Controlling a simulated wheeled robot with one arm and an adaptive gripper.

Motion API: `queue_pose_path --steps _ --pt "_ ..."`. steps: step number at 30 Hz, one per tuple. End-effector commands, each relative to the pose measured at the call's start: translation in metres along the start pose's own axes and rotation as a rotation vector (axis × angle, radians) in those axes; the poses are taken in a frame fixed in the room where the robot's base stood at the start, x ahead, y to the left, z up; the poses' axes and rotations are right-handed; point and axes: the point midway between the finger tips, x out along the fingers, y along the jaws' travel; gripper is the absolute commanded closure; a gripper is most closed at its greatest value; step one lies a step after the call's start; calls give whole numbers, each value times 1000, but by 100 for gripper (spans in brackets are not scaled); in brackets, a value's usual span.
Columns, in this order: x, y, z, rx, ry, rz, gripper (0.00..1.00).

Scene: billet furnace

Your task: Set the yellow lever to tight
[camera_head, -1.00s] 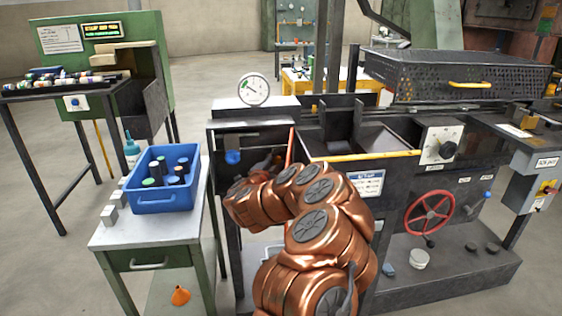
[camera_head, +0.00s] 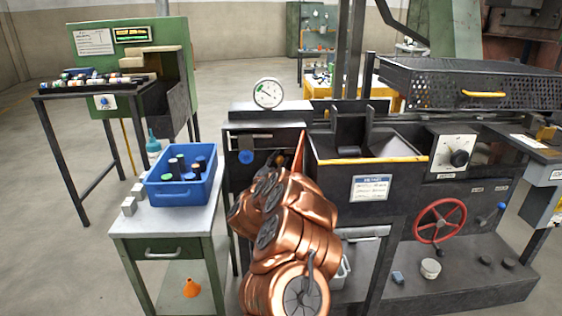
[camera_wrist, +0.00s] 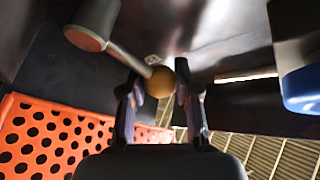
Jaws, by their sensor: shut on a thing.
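In the wrist view, the yellow lever shows as a metal rod ending in a yellow-orange ball knob (camera_wrist: 160,82). The rod runs up left from the knob to a grey cylindrical hub (camera_wrist: 92,22). My gripper (camera_wrist: 156,86) has one finger on each side of the knob and is shut on it. In the head view, my copper-coloured arm reaches into the dark bay under the gauge and hides most of the gripper and lever. No marking for tight is readable.
An orange perforated panel (camera_wrist: 50,140) is close at the left in the wrist view, and a blue part (camera_wrist: 302,88) at the right. In the head view, a blue bin (camera_head: 182,192) stands on the side table left of my arm. A red handwheel (camera_head: 440,221) is at the right.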

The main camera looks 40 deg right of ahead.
Motion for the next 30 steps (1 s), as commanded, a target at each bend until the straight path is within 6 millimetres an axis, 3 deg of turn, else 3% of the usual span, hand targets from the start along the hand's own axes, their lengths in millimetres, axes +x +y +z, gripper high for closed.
queue_pose_path --steps 14,15,22,30 --pt "-1 -2 0 -15 4 -10 100" --pt "0 -2 0 -14 4 -10 67" --pt "0 -1 0 -14 4 -9 43" --pt "0 -1 0 -15 4 -8 43"
